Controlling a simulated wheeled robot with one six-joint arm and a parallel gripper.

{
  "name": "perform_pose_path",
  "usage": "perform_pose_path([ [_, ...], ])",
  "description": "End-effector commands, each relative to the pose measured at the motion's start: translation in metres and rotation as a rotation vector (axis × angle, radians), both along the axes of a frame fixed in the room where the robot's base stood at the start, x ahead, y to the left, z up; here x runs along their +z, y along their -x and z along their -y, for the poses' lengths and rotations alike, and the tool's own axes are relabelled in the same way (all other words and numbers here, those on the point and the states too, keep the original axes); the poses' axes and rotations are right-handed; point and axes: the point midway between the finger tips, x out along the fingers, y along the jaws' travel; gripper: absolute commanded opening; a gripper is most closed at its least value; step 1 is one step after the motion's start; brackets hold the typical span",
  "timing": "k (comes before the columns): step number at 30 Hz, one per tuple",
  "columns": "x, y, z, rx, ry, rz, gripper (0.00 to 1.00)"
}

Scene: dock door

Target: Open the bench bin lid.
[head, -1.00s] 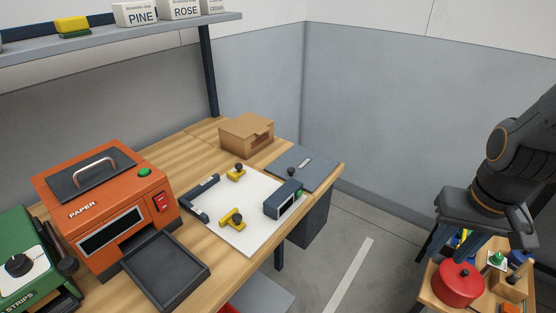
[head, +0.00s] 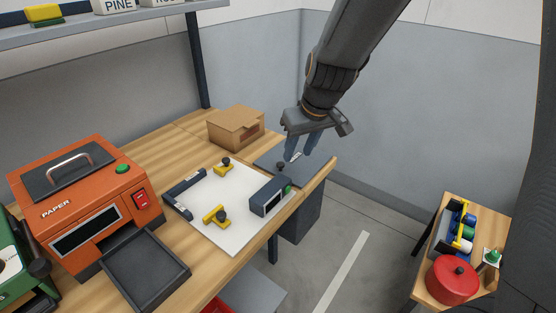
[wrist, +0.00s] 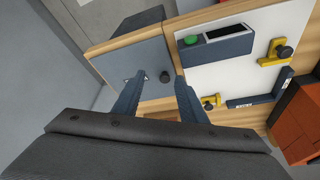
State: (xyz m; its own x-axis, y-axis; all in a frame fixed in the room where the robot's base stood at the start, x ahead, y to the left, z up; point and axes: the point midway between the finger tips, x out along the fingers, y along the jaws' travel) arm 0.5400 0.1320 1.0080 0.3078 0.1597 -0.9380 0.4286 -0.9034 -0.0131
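The bench bin lid (head: 268,173) is a flat grey-blue panel lying level in the bench top at its right end. In the wrist view my gripper (wrist: 160,80) is open and empty.
A white board (head: 228,235) with yellow clamps and a dark-blue device (head: 270,196) lies beside the lid. A cardboard box (head: 236,128) stands behind it. An orange PAPER machine (head: 82,190) is at the left. A small cart with a red pot (head: 452,281) stands at the right.

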Motion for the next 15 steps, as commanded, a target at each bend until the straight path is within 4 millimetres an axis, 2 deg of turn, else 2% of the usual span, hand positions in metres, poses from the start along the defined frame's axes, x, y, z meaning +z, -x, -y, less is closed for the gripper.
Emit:
perform_pose_path([
  [1,0.0,-0.012,-0.014,0.034,-0.004,0.019,0.38],
  [3,-0.001,-0.021,-0.026,0.065,-0.006,0.034,0.38],
  [8,-0.013,-0.028,-0.031,0.074,-0.005,0.038,0.38],
  [15,-0.046,-0.038,-0.037,0.072,-0.006,0.037,0.38],
])
